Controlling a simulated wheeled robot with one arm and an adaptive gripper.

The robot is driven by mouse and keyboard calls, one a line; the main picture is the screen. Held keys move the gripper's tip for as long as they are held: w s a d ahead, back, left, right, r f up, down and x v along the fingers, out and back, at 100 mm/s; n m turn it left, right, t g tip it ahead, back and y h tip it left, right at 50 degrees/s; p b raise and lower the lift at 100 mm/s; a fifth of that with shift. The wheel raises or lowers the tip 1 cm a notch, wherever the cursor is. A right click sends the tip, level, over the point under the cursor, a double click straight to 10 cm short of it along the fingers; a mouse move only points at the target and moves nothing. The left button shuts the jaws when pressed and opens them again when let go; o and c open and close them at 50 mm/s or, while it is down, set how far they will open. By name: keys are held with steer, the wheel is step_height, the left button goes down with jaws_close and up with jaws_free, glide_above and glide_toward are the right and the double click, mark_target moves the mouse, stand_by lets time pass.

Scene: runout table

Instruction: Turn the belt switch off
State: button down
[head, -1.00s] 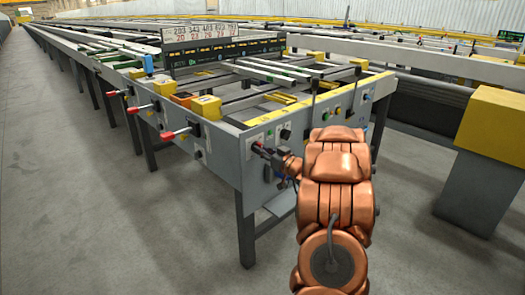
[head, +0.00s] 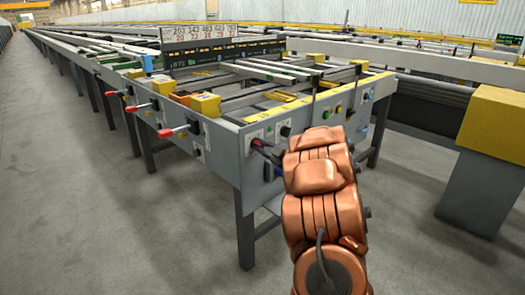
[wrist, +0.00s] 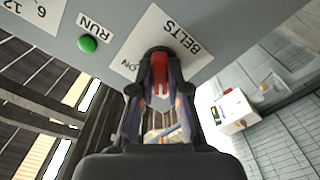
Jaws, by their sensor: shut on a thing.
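In the head view my gripper (head: 263,148) is at the left part of the runout table's end panel (head: 262,188), mostly hidden by my copper arm. The switch's exact setting is hard to tell, as the fingers cover part of it.
A green button (wrist: 87,44) marked RUN sits left of the plate in the wrist view. Levers with red grips (head: 166,133) stick out from the table's left side. A yellow-topped grey block (head: 496,120) stands at the right. The grey floor on the left is clear.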

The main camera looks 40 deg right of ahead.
steer(key=shift+n, duration=0.5)
steer(key=c, duration=1.1)
jaws_free()
steer(key=shift+c, duration=0.2)
steer(key=s, duration=1.2)
steer(key=shift+a, duration=0.15)
